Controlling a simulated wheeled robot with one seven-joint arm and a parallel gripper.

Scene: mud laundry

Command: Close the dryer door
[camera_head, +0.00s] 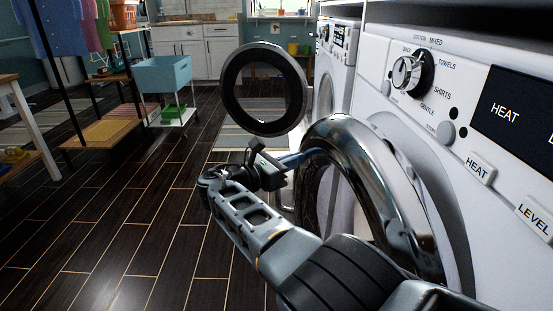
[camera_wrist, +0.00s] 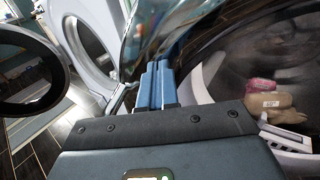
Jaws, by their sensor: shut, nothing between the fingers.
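The near white machine with the HEAT panel (camera_head: 505,110) appears to be the dryer. Its round chrome-rimmed door (camera_head: 372,165) stands at an angle in front of the machine's face, partly open. My gripper (camera_head: 296,158) is at the door's left edge, its blue fingers pointing toward the chrome rim. In the wrist view the shut, empty fingers (camera_wrist: 155,82) reach up to the shiny chrome rim (camera_wrist: 165,28). I cannot tell whether they touch it. Part of the dryer's opening is hidden by the door and my arm.
A second white machine (camera_head: 337,55) stands beyond, its dark-rimmed round door (camera_head: 232,85) wide open. Pink and tan items (camera_wrist: 265,98) show at right in the wrist view. A blue bin cart (camera_head: 165,75) and clothes rack stand left. The dark wooden floor (camera_head: 130,210) is clear.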

